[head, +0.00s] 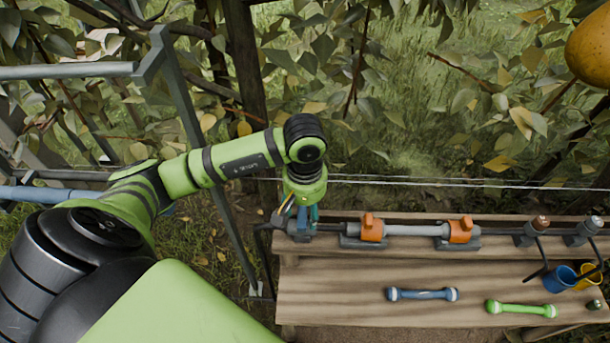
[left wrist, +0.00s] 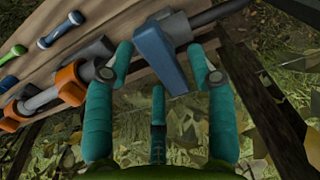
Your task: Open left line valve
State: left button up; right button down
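A valve with a broad blue handle (left wrist: 162,58) sits on a dark grey pipe fitting in the left wrist view. In the head view it is mostly hidden under my left gripper (head: 304,214), at the left end of the bench's pipe line. In the left wrist view the teal fingers of my left gripper (left wrist: 160,62) stand apart on both sides of the handle, with a third finger below. Gaps show beside the handle, so the gripper looks open around it, not clamped. My right gripper is not in view.
A wooden bench (head: 340,290) carries a grey pipe (head: 410,231) with orange clamps (head: 372,230). A blue bar (head: 422,294) and a green bar (head: 520,309) lie in front. Blue (head: 561,279) and yellow (head: 588,276) cups are at right. A wire and leafy branches run behind.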

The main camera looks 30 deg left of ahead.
pick_arm(q)
grip_shut()
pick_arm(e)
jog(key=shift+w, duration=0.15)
